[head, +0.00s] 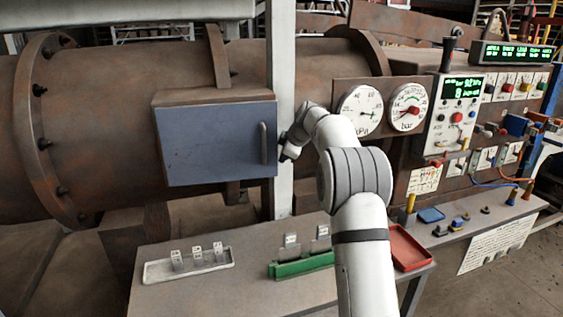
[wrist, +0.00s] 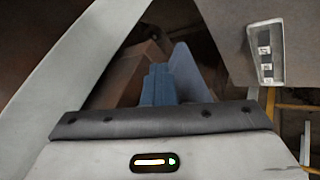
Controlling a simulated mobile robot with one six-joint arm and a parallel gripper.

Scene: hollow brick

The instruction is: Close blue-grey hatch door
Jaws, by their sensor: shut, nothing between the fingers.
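The blue-grey hatch door (head: 205,145) covers the front of a rusty box on the big pipe in the head view. Its upright bar handle (head: 263,143) is near its right edge. The door looks flush or nearly flush with the box; a small gap cannot be ruled out. My gripper (head: 285,154) is just right of the door's right edge, close to the handle side. Whether it touches is unclear. In the wrist view my gripper's fingers (wrist: 158,84) are together and empty, and a blue slab that looks like the door (wrist: 184,72) is beside them.
A pale upright post (head: 282,60) stands behind my gripper. Gauges (head: 361,110) and a control panel (head: 455,115) are to the right. Below is a bench (head: 225,285) with a white tray (head: 188,266), a green tray (head: 303,265) and a red tray (head: 408,248).

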